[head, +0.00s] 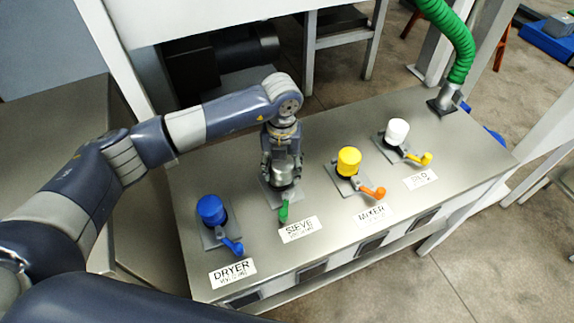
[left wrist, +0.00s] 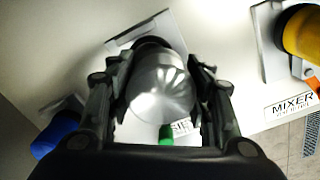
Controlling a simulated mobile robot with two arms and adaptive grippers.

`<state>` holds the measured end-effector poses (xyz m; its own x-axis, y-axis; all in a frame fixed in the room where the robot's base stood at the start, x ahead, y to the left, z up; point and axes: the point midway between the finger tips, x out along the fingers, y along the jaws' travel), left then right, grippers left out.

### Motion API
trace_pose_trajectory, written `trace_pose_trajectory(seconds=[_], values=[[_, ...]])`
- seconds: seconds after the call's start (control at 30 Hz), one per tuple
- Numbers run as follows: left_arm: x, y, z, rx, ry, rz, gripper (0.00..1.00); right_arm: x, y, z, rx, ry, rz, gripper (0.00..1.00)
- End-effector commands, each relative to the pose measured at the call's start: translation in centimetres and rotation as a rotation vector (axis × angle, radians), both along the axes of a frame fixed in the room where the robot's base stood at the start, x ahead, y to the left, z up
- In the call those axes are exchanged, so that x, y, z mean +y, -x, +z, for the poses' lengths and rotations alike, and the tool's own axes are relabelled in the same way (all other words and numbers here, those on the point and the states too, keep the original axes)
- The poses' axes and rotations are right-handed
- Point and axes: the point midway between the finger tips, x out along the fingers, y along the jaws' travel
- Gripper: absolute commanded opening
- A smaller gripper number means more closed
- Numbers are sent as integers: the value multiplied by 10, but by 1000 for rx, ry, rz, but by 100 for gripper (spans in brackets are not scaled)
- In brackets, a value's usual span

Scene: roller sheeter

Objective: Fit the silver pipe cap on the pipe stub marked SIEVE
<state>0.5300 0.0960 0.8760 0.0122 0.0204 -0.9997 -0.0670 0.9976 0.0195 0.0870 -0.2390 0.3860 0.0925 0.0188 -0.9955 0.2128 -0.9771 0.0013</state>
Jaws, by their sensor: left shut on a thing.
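The silver pipe cap (head: 282,175) is at the SIEVE station, above the SIEVE label (head: 299,229) in the head view. My left gripper (head: 281,170) points down and is shut around the cap. In the left wrist view the cap (left wrist: 162,88) sits between the two fingers of the gripper (left wrist: 162,95). The SIEVE pipe stub is hidden under the cap and fingers, so I cannot tell whether the cap is seated on it. The green valve handle (head: 284,211) of this station sticks out in front. My right gripper is not in view.
To the left is the DRYER stub with a blue cap (head: 211,209). To the right are the MIXER stub with a yellow cap (head: 349,161) and a stub with a white cap (head: 398,131). A green hose (head: 455,40) rises at the steel bench's (head: 330,238) far right end.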

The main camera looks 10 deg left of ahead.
Motion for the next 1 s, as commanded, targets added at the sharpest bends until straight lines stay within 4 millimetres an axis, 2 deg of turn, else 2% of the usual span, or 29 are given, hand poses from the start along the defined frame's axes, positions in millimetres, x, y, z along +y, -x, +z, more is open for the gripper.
trace_pose_trajectory(seconds=[0.03, 0.7, 1.0], values=[[-3, 7, -4, 17, 13, -5, 11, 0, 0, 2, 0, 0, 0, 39], [0, 4, 36, 11, 6, 2, 11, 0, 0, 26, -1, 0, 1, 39], [0, 4, 49, 11, 5, 2, 11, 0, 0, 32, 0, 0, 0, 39]])
